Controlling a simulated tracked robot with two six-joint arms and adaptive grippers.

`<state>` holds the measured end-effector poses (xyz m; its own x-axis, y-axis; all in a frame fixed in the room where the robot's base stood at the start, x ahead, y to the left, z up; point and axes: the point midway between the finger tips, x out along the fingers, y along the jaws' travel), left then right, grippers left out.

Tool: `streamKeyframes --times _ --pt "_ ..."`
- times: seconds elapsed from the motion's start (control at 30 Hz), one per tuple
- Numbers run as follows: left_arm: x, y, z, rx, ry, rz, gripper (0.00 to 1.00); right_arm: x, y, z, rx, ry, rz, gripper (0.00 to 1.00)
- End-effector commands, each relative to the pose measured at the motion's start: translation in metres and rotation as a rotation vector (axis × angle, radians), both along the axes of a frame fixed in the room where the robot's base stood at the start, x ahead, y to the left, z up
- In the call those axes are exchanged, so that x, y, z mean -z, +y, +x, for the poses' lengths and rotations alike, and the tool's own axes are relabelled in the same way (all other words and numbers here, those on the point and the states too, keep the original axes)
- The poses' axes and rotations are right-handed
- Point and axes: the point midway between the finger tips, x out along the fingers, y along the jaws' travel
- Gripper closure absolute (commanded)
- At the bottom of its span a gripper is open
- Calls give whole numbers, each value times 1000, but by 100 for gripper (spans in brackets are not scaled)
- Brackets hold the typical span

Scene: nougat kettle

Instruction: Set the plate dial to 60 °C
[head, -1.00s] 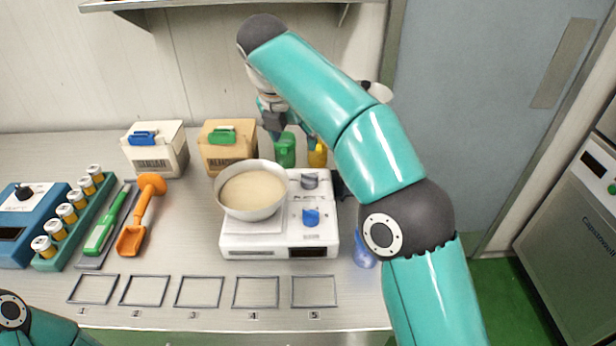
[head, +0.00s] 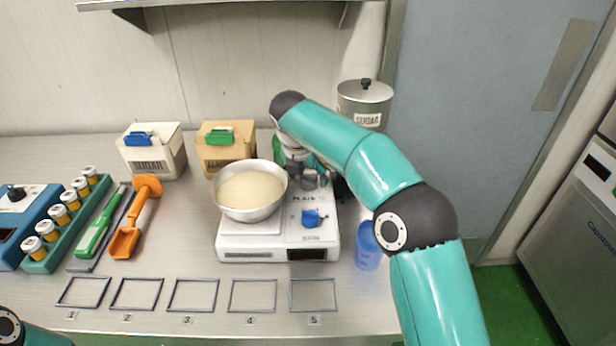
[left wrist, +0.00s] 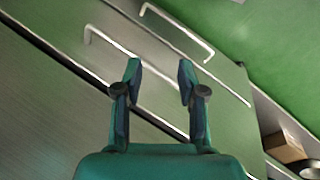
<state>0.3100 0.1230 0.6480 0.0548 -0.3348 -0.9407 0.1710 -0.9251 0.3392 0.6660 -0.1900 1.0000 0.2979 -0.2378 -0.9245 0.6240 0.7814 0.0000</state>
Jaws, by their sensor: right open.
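The white hot plate (head: 232,243) stands mid-bench with a bowl of pale mass (head: 250,208) on it. Its grey upper knob, above a small label that seems to read PLATE, is largely hidden by my right gripper (head: 311,180), which is open and pointing down at it. I cannot tell whether the fingers touch the knob, and its setting cannot be read. The blue lower knob (head: 311,217) shows clear of the gripper. My left gripper (left wrist: 158,72) is open and empty in the left wrist view, above metal fronts with pale handles.
A sugar canister (head: 365,100) stands behind my right arm, and a blue translucent cup (head: 367,248) right of the plate. Two boxes (head: 228,153) (head: 152,155), an orange scoop (head: 138,225) and a rack of vials (head: 50,258) lie left. Numbered frames (head: 252,296) line the front.

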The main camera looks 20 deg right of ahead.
Motion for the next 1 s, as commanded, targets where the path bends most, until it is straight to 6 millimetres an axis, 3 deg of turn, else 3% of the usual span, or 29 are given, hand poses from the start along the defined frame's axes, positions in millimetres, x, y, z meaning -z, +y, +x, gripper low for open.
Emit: streamKeyframes --times 0.33,0.7,1.0 --pt "0 0 0 0 0 0 60 4 -1 1 0 1 -1 31" --pt "0 0 0 0 0 0 60 3 -1 1 0 -1 -1 91" --pt "-11 0 0 0 0 0 60 0 -1 1 32 0 -1 91"
